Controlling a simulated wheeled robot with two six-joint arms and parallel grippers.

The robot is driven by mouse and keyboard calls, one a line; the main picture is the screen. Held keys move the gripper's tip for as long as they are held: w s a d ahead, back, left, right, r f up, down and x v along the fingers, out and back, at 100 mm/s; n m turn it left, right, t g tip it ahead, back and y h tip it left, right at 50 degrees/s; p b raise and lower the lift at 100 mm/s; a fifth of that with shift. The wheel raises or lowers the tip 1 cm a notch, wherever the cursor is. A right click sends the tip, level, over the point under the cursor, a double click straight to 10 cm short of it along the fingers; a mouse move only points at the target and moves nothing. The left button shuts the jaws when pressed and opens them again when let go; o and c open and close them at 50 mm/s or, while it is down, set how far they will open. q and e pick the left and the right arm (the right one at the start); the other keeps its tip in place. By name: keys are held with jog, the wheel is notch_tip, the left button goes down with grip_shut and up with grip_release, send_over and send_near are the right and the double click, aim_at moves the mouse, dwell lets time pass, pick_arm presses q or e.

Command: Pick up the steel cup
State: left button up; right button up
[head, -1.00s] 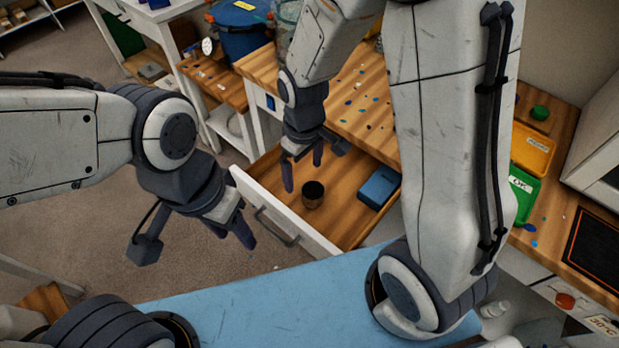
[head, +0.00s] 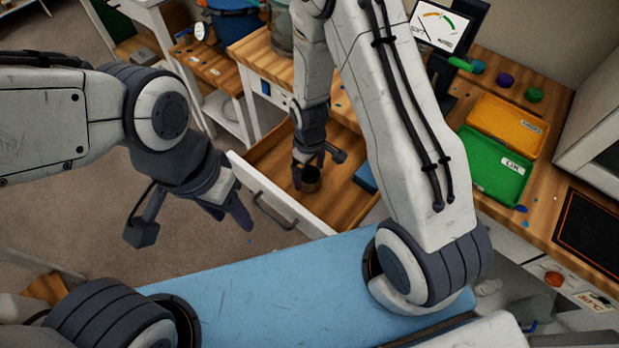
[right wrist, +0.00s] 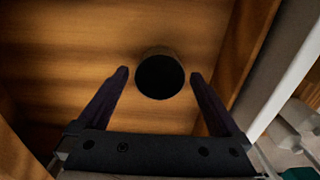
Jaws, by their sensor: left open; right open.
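The steel cup (head: 311,181) is a small dark round cup standing upright in the open wooden drawer. In the right wrist view the cup (right wrist: 160,74) shows its dark round mouth, just ahead of and between the two fingertips. My right gripper (head: 308,172) is down in the drawer at the cup, and its fingers partly hide the cup in the head view. In the right wrist view the right gripper (right wrist: 159,75) is open, with a gap on each side of the cup. My left gripper (head: 232,212) is open and empty, outside the drawer's white front.
The drawer (head: 270,196) has a white front with a dark handle. A blue box (head: 366,177) lies in it, right of the cup. Orange (head: 505,125) and green (head: 492,165) trays sit on the counter at right. My right arm hides part of the counter.

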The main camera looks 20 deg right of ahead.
jog(key=shift+f, duration=0.95)
jog(key=c, duration=1.3)
jog(key=shift+r, duration=0.1)
